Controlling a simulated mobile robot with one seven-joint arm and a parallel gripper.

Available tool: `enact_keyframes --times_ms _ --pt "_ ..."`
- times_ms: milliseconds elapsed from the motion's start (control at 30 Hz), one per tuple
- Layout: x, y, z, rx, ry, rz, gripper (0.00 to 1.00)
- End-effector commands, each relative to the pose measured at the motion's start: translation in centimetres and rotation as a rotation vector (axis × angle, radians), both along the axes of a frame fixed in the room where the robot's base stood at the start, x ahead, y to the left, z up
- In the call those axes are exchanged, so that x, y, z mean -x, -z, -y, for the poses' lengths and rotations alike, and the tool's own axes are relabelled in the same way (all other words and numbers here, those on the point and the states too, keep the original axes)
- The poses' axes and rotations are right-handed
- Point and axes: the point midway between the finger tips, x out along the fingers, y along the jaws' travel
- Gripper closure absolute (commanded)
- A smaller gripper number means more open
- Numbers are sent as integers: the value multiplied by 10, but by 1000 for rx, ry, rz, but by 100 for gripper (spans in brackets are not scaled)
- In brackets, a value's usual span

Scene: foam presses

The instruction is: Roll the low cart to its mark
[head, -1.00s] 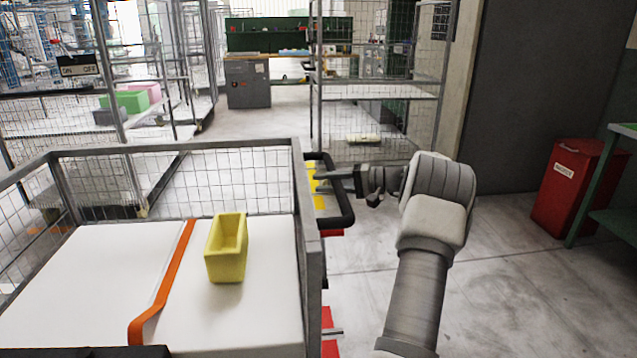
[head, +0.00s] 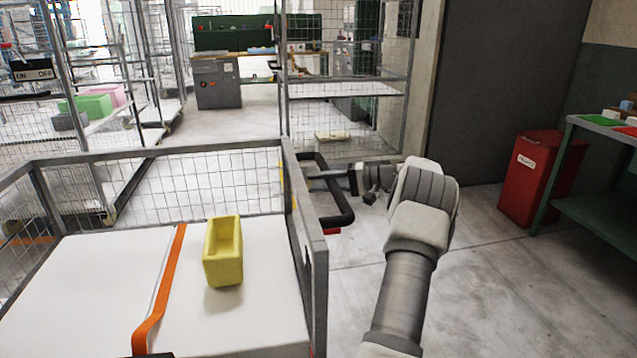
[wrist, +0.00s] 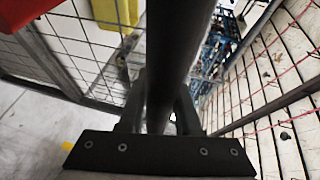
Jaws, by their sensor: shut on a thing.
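The low cart (head: 307,245) is directly in front of me, with grey rails, wire mesh sides and a white deck or load. A yellow open foam box (head: 223,262) and an orange strap (head: 170,275) lie on the white surface. A black looped handle (head: 345,200) sticks out from the cart's right end. My gripper (head: 322,177) is shut on this handle; in the wrist view the dark handle bar (wrist: 180,50) runs between the fingers (wrist: 158,112). I cannot clearly make out the mark on the floor.
A red bin (head: 535,175) and a green table (head: 590,205) stand at the right. Mesh cage shelving (head: 345,90) stands beyond the handle, and more racks (head: 90,70) at the left. A grey cabinet (head: 217,82) is at the back. The floor (head: 490,270) at right is clear.

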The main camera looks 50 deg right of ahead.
Motion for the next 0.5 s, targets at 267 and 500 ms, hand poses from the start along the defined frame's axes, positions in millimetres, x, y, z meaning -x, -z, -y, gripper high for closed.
enact_keyframes --times_ms 267,500 --pt "0 0 0 1 -1 0 52" --pt "0 0 -1 0 -2 1 38"
